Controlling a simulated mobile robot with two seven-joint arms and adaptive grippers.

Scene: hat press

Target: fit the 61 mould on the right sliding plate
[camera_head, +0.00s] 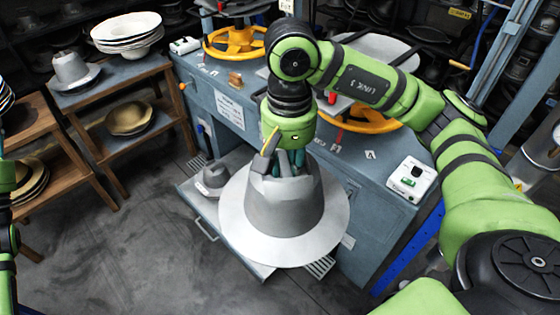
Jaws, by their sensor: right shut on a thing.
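A large grey hat-shaped mould (284,215) with a wide pale brim hangs under my right gripper (283,170) in front of the blue-grey press bench. My right gripper is shut on its crown top; the fingertips are partly hidden by the mould. I cannot read a number on it. A pale plate (358,46) shows partly behind my right arm on the bench, near a yellow handwheel; I cannot tell if it is the right sliding plate. Part of my left arm shows at the left edge; its gripper is not in view.
A smaller grey mould (214,176) sits on a pulled-out low shelf (195,190) at the bench front. Wooden racks (110,75) with moulds and bowls stand left. A yellow handwheel (236,42) and a control box (411,179) are on the bench. Floor at left is clear.

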